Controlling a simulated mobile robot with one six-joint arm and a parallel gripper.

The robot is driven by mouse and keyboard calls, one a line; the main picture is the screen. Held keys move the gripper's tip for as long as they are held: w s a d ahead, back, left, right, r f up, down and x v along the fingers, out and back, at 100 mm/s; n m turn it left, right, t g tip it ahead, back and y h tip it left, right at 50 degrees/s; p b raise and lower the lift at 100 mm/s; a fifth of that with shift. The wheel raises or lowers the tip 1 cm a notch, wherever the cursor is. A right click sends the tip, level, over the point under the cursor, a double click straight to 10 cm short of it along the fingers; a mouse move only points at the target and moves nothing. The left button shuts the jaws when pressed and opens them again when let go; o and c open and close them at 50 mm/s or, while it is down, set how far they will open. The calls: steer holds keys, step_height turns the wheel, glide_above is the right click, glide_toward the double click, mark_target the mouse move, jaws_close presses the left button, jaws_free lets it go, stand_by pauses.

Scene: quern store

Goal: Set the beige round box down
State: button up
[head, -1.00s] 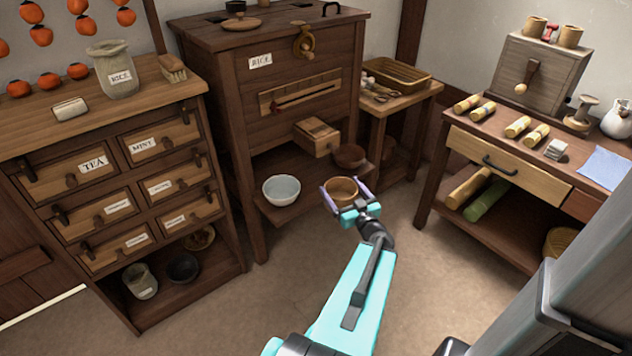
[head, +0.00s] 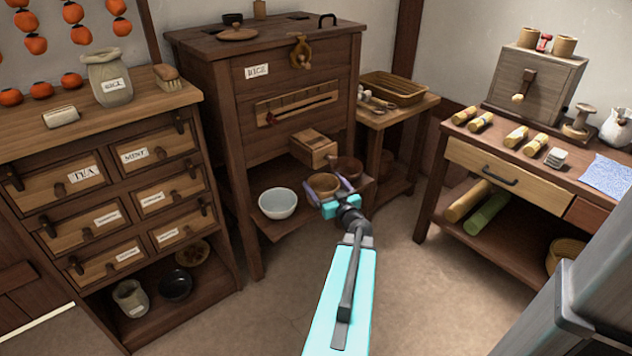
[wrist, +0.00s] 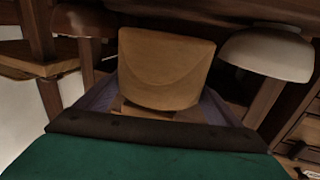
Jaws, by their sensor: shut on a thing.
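The beige round box (head: 323,183) is between the two fingers of my gripper (head: 329,190), which is shut on it. In the head view it is at the front of the rice cabinet's low shelf (head: 290,226), between a pale bowl and a dark brown bowl. In the wrist view the box (wrist: 165,65) fills the middle between the fingers, looking upright. I cannot tell whether its base touches the shelf; the gripper hides part of it.
The pale bowl (head: 278,203) is close on the left and the dark brown bowl (head: 348,168) close behind right. The side table (head: 398,112) stands to the right. Open floor lies in front.

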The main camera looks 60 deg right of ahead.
mark_target(317, 183)
steer(key=b+x, duration=0.1)
steer(key=x, duration=0.5)
steer(key=shift+w+d, duration=0.15)
steer(key=shift+w, duration=0.05)
steer(key=shift+w, duration=0.1)
steer(key=shift+w+d+b, duration=0.2)
steer(key=shift+d+b, duration=0.05)
steer(key=shift+b, duration=0.1)
steer(key=shift+w+d+f+b, duration=0.1)
steer(key=shift+f+b, duration=0.35)
steer(key=shift+f, duration=0.15)
steer(key=shift+w+f+b, duration=0.15)
steer(key=shift+f+b, duration=0.25)
steer(key=shift+f, duration=0.7)
steer(key=shift+f, duration=0.15)
steer(key=o, duration=1.2)
